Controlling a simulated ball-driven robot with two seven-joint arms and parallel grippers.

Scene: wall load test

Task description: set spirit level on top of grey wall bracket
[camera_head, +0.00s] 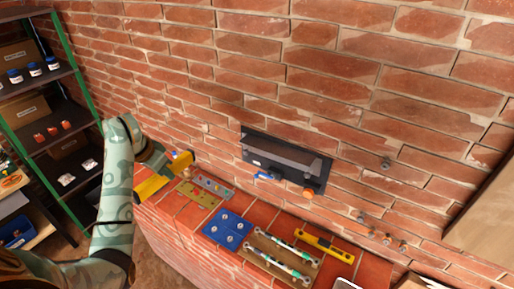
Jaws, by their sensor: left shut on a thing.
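The grey wall bracket (290,156) is a dark plate with a lighter grey ledge, fixed to the brick wall at the middle. My left gripper (165,172) is left of it, shut on a long yellow bar that looks like the spirit level (151,187). The bar slants up to the right, its middle hidden by the gripper, apart from the bracket. Whether it touches the brick ledge below, I cannot tell. Another yellow bar with dark marks (323,246) lies on the brick ledge. My right gripper is not in view.
The brick ledge (187,222) holds a blue plate (227,230), a grey plate (214,186), an olive plate (198,194) and a wooden board (262,245) with white-green sticks. A blue part (264,177) and an orange knob (308,193) are at the bracket's lower edge. A green-framed shelf (80,92) stands left.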

